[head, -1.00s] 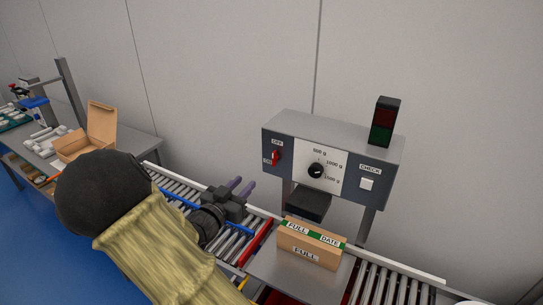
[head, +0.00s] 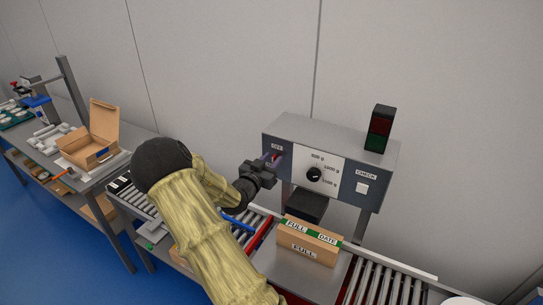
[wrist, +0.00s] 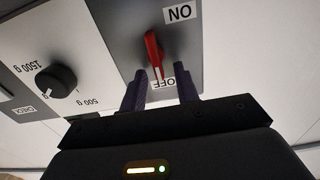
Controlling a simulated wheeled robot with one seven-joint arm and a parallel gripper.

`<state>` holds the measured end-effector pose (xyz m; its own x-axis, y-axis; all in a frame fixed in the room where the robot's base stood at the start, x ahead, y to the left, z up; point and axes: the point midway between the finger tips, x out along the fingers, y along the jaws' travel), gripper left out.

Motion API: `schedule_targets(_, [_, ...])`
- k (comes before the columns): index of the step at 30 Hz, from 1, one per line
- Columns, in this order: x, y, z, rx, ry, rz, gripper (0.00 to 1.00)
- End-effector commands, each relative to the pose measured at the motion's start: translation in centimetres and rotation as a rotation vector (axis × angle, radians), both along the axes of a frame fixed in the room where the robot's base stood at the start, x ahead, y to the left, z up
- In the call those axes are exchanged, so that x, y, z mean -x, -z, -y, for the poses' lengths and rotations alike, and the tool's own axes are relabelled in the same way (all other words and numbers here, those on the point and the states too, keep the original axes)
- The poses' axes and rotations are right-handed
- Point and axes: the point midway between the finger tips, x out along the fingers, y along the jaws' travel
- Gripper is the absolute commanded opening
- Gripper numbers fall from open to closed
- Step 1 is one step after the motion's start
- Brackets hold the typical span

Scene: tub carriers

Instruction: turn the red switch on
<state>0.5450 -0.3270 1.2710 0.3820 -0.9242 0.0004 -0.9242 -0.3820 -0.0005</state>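The red switch (wrist: 153,52) is a small lever on the dark left panel of the grey control box (head: 377,180). In the wrist view it lies between the ON label (wrist: 180,13) and the OFF label (wrist: 164,83), its narrow end towards OFF. My gripper (wrist: 161,88) is open, its two dark fingers apart on either side of the OFF label, with nothing between them. The lever lies just beyond the fingertips; I cannot tell whether they touch the panel. In the head view my gripper (head: 270,161) partly covers the switch.
A black dial (head: 314,174) and a white CHECK button (head: 362,188) are right of the switch. A dark light tower (head: 380,129) stands on top. Below, a carton marked FULL (head: 307,243) sits by the roller conveyor (head: 385,285). An open cardboard box (head: 91,150) is at left.

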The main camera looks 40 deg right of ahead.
Motion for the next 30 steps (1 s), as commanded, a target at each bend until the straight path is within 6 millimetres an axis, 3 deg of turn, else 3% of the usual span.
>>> schedule_targets(10, [-0.24,0.09,0.54,-0.001,-0.001,-0.001,0.31])
schedule_targets(15, [-0.24,0.08,0.53,-0.001,-0.001,-0.001,0.0])
schedule_targets(30, [-0.37,0.12,0.44,0.02,-0.001,-0.05,0.0])
